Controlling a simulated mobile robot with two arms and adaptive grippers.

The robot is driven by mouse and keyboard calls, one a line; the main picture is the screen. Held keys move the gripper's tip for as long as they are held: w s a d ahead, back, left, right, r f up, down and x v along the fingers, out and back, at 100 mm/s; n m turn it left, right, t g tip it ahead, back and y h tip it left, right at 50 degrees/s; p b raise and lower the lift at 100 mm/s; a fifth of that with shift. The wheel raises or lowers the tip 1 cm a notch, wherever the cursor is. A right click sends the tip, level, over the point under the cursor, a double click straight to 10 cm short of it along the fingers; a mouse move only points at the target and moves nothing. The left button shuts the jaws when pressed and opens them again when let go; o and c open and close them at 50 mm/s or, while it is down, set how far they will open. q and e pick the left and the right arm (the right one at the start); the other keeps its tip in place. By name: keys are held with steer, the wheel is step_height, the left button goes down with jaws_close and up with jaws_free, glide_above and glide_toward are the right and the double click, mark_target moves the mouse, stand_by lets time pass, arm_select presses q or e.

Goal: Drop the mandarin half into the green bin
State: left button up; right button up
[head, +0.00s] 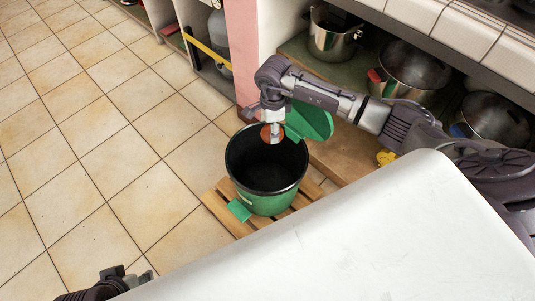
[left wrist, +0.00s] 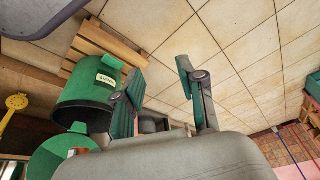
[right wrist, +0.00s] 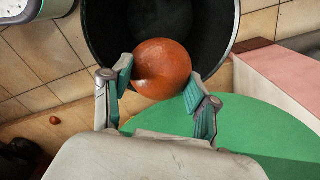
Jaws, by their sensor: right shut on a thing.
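The green bin (head: 272,203) stands open on a wooden slatted base, its dark inside empty as far as I can see. Its round green lid (head: 315,120) is tipped up at the back. My right gripper (head: 271,133) is shut on the orange-brown mandarin half (right wrist: 162,68), at the far part of the bin's mouth. In the right wrist view the fruit sits between both fingertips with the bin's dark interior (right wrist: 112,30) behind it. My left gripper (left wrist: 155,75) is open and empty, well away from the bin; only part of it shows low in the head view.
A shelf (head: 345,150) with several metal pots (head: 415,75) is at the right, beside a pink post (head: 243,50). A white surface (head: 350,235) fills the lower right. Tiled floor (head: 100,150) is clear at the left. A small brown thing (right wrist: 54,120) lies apart from the bin.

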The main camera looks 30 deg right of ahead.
steer(key=shift+f, duration=0.25)
steer(key=shift+f+b, duration=0.4)
steer(key=shift+b, duration=0.1)
arm_select(q)
steer(key=w+d+r+t+h+b, duration=0.1)
steer(key=w+d+r+t, duration=0.1)
steer(key=w+t, duration=0.2)
steer(key=w+d+r+t+h+b, duration=0.1)
steer(key=w+d+r+t+b, duration=0.1)
steer(key=w, duration=0.6)
steer(key=shift+w+d+r+t+b, duration=0.25)
steer(key=shift+r+t, duration=0.4)
steer(key=shift+t, duration=0.45)
arm_select(e)
steer(key=shift+f, duration=2.35)
arm_select(q)
steer(key=shift+a, duration=0.1)
steer(key=shift+s, duration=0.1)
arm_select(e)
steer(key=o, duration=1.2)
